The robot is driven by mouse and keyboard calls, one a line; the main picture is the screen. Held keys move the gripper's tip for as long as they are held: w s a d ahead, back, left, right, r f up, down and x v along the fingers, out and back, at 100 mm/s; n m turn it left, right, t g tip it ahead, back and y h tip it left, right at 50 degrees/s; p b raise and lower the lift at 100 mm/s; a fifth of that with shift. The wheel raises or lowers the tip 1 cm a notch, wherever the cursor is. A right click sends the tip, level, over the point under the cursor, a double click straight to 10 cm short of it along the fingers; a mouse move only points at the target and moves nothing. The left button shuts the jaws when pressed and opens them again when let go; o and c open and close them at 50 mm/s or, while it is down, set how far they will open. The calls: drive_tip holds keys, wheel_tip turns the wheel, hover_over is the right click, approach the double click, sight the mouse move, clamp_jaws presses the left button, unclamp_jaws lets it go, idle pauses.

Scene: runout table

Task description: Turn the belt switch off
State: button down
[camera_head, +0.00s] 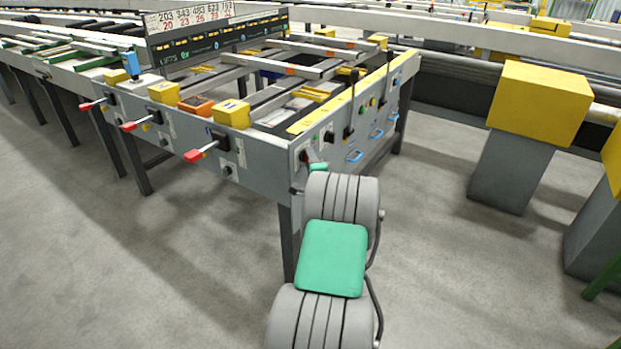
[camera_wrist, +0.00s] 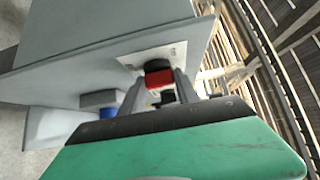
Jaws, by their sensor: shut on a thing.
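The belt switch (camera_wrist: 158,74) shows in the wrist view as a red and black knob on a pale label plate on the grey panel. My gripper (camera_wrist: 160,88) reaches up to it with one finger on each side, shut on the knob. In the head view my gripper (camera_head: 314,160) is at the near corner of the grey runout table (camera_head: 255,170), at its right-hand panel. There the switch is mostly hidden by my gripper. The label's print is too small to read, so I cannot tell the knob's set position.
Red-tipped levers (camera_head: 203,152) stick out of the table's left front. Black upright levers (camera_head: 352,100) and blue handles (camera_head: 355,156) are on the right panel. Yellow boxes on grey posts (camera_head: 512,165) stand at the right. The floor between is clear.

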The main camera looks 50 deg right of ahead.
drive_tip(key=shift+d+f+n+t+b, duration=0.15)
drive_tip(key=shift+n+t+b, duration=1.2)
drive_tip(key=shift+b, duration=1.15)
drive_tip(key=shift+a+f+n+t+b, duration=0.15)
drive_tip(key=shift+n+t+b, duration=0.85)
drive_tip(key=shift+n+b, duration=1.1)
drive_tip(key=shift+d+f+n+t+b, duration=0.15)
drive_tip(key=shift+n+t+b, duration=0.95)
drive_tip(key=shift+b, duration=1.85)
drive_tip(key=c, duration=0.9)
unclamp_jaws()
drive_tip(key=v, duration=0.7)
drive_tip(key=shift+s+f, duration=0.2)
drive_tip(key=shift+f, duration=0.05)
drive_tip(key=shift+s, duration=0.1)
